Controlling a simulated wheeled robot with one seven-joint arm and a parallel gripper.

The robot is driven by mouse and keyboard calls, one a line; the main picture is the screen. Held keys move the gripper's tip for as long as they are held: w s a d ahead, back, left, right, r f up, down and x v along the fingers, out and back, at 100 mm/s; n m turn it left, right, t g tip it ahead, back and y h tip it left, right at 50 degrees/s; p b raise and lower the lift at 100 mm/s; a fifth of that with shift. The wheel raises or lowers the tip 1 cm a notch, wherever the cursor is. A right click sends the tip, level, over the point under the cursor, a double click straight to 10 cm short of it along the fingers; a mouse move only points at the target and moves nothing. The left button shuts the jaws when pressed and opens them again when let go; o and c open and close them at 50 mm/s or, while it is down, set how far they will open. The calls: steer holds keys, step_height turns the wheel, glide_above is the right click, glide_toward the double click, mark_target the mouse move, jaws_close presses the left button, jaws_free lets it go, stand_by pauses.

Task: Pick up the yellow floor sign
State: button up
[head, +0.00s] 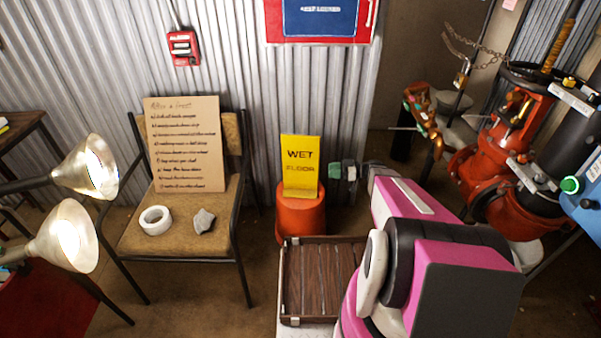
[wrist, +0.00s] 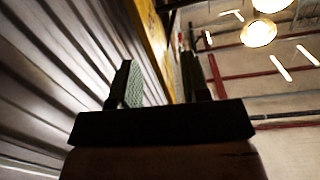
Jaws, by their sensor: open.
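The yellow floor sign (head: 300,155), marked "WET FLOOR", stands upright on an orange-red round stool or bucket (head: 301,214) before the corrugated wall. My gripper (head: 341,171) is just right of the sign in the head view, with its fingers toward it. It is open and holds nothing that I can see. In the wrist view the yellow sign (wrist: 151,38) shows as a steep strip above and between the two fingers of my gripper (wrist: 163,80). I cannot tell whether the sign's edge is between the fingertips or just beyond them.
A chair (head: 185,236) on the left holds a cardboard notice (head: 186,150), a white tape roll (head: 155,220) and a grey lump (head: 203,221). A slatted brown tray (head: 318,271) lies below the sign. Red valves (head: 512,155) crowd the right; two lamps (head: 88,168) stand left.

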mark_target(301, 165)
steer(key=w+a+y, duration=0.1)
steer(key=w+a, duration=0.1)
steer(key=a, duration=0.8)
steer(key=shift+w+f+n+t, duration=0.15)
steer(key=shift+w+n+t, duration=0.15)
steer(key=shift+n, duration=0.1)
steer(key=shift+c, duration=0.3)
jaws_close()
